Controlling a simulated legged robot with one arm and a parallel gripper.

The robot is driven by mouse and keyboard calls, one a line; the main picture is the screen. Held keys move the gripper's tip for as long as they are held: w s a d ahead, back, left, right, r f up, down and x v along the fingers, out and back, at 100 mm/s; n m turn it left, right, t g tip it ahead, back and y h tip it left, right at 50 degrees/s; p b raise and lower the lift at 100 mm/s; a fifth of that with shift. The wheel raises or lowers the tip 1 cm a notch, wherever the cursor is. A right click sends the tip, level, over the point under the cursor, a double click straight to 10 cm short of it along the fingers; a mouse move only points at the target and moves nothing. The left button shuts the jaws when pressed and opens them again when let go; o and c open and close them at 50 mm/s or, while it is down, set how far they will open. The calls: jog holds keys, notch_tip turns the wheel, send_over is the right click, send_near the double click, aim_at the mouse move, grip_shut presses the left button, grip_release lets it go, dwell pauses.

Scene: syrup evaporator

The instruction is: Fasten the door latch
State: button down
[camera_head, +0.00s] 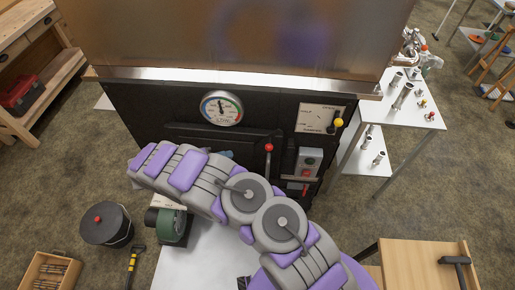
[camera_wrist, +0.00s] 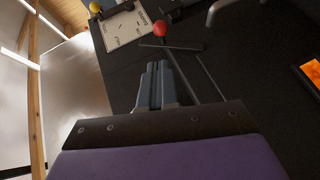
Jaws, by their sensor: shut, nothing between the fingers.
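The firebox door (camera_head: 185,131) is a dark raised panel on the black front of the evaporator. A lever with a red ball (camera_head: 268,148), which looks like the latch, stands upright at the door's right edge. In the wrist view the red ball (camera_wrist: 160,29) sits on a thin dark bar just beyond my fingertips. My gripper (camera_wrist: 158,68) is shut and empty, pointing toward the ball, with a visible gap between them. I cannot tell whether the latch is engaged.
A gauge (camera_head: 221,108) is above the door. A lever with a yellow knob (camera_head: 339,122) on a pale label plate and a switch box (camera_head: 308,162) are to the right. An orange glow (camera_wrist: 312,73) shows at the wrist view's right edge. A white table (camera_head: 420,117) stands at right.

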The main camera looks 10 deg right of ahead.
aim_at(267, 145)
jog(key=x, duration=1.4)
jog(key=shift+w+d+b, duration=0.1)
jog(key=shift+w+b, duration=0.1)
jog(key=shift+b, duration=0.1)
